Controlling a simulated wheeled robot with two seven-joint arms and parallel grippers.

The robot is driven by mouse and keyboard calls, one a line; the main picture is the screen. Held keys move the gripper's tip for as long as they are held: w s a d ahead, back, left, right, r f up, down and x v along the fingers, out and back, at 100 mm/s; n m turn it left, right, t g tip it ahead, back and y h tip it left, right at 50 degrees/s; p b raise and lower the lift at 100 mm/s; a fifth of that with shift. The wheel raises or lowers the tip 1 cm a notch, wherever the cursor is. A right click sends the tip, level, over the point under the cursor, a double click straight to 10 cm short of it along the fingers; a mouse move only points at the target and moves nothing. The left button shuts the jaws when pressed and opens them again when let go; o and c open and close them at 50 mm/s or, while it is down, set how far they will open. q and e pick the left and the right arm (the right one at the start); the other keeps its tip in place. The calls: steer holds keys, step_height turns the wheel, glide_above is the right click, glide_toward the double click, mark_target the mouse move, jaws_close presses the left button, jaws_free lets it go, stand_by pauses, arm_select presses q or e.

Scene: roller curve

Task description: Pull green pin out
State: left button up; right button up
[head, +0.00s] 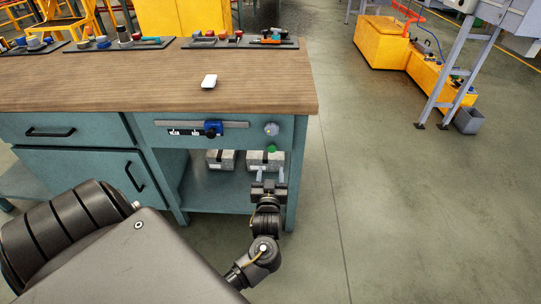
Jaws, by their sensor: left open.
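The green pin (271,149) is a small round green knob at the lower right of the workbench front, below a silver round knob (271,129). My left gripper (270,174) is open just below the green pin, its two light fingertips pointing up toward it. The fingers look apart from the pin, but I cannot judge the depth gap. Nothing shows between the fingers. My right gripper is not in view.
The teal workbench has a wooden top (130,88) with a white object (209,81) on it. A blue slider block (212,128) sits on a rail left of the silver knob. Grey boxes (221,160) stand on the open shelf.

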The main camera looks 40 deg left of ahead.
mark_target(272, 150)
arm_select(q)
steer(key=x, duration=0.9)
steer(key=shift+w+a+r+b, duration=0.1)
steer(key=shift+w+a+b, duration=0.1)
steer(key=shift+b, duration=0.1)
steer(key=shift+w+a, duration=0.4)
steer(key=shift+w, duration=0.1)
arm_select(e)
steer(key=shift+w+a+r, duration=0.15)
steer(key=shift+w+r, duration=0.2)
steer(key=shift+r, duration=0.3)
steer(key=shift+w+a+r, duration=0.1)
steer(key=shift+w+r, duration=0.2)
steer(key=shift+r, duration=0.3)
arm_select(q)
steer(key=shift+c, duration=0.2)
